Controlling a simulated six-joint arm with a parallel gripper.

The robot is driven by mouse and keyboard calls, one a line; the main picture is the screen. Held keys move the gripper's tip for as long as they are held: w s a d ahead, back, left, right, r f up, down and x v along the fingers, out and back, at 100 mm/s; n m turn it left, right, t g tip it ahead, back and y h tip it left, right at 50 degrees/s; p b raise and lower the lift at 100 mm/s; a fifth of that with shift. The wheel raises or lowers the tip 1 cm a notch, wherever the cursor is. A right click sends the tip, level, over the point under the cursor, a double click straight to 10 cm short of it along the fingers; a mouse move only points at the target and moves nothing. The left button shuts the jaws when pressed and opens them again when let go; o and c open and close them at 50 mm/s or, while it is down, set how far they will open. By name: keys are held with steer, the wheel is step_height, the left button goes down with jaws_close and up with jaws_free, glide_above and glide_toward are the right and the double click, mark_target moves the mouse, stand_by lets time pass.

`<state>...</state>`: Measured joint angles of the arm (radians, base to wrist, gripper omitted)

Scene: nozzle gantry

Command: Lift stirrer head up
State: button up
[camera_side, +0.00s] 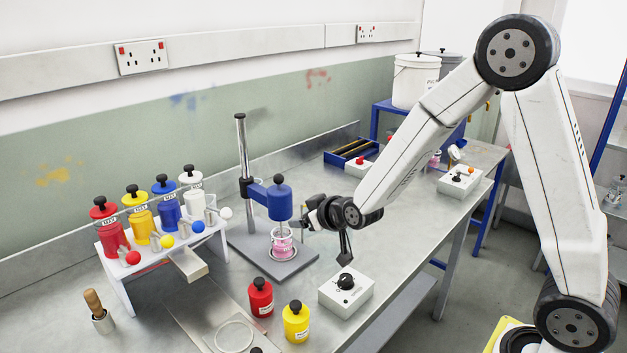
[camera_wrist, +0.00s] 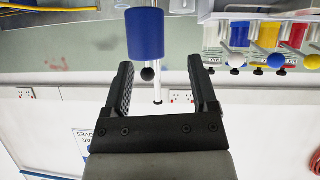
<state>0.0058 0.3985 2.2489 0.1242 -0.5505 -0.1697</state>
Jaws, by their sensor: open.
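The stirrer head is a blue cylinder (camera_side: 279,204) with a black knob (camera_side: 278,179) on top. A blue arm holds it on an upright metal column (camera_side: 242,150). A beaker (camera_side: 283,244) with pink liquid stands below it on the grey base plate. My gripper (camera_side: 309,217) is just right of the head, open and empty. In the wrist view, which is upside down, the blue head (camera_wrist: 145,34) and its knob (camera_wrist: 147,74) show ahead between the open fingers of my gripper (camera_wrist: 160,72). I cannot tell whether a finger touches the head.
A white control box (camera_side: 347,291) with a black dial sits at the bench's front edge. Red (camera_side: 261,298) and yellow (camera_side: 296,322) bottles stand left of it. A white rack (camera_side: 120,268) with several coloured dispensers is at the left.

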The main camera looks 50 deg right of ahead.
mark_target(275, 186)
steer(key=shift+w+d+r+t+h, duration=0.45)
steer(key=shift+w+t, duration=0.5)
steer(key=shift+w, duration=0.25)
steer(key=shift+w+d+r+t+h, duration=0.4)
steer(key=shift+w+r+t, duration=0.2)
steer(key=shift+w+t, duration=0.45)
steer(key=shift+w+d+r+t+h, duration=0.45)
steer(key=shift+w+t, duration=0.35)
steer(key=shift+w, duration=0.55)
steer(key=shift+x, duration=3.85)
jaws_close()
steer(key=shift+a, duration=0.1)
